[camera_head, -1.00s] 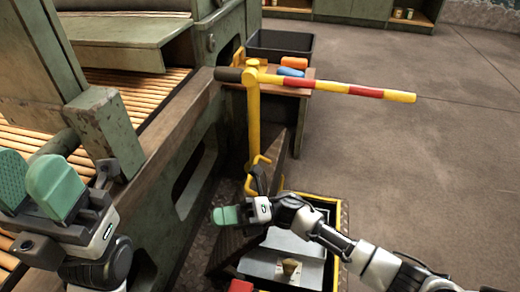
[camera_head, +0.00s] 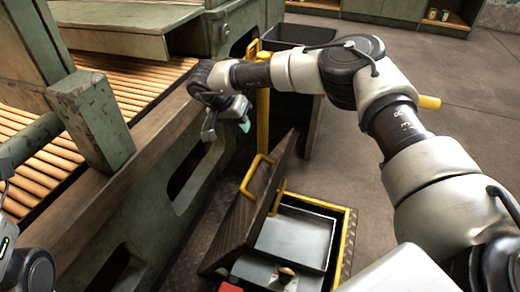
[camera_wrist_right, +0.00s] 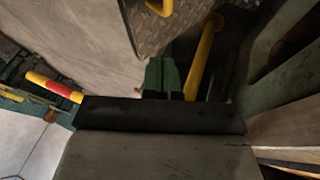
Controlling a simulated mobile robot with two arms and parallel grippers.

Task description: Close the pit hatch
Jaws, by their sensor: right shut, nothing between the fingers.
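The pit hatch (camera_head: 240,222) is a dark ribbed panel standing tilted up along the left side of the pit, open. A yellow handle (camera_head: 254,172) sits on its upper left side. The pit (camera_head: 345,240) has a yellow rim and grey trays inside. My right gripper (camera_head: 243,124) is above and behind the hatch, beside the yellow post, apart from the handle. In the right wrist view its green fingers (camera_wrist_right: 162,76) are together and empty. A yellow bar, perhaps the handle (camera_wrist_right: 160,8), shows at the top edge. My left gripper's fingers are out of view.
A yellow post (camera_head: 263,115) stands behind the hatch; its red and yellow barrier arm (camera_wrist_right: 53,87) shows in the wrist view. A green conveyor frame (camera_head: 190,160) with rollers runs along the left. A black bin (camera_head: 298,34) stands behind. Open floor (camera_head: 465,110) lies right.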

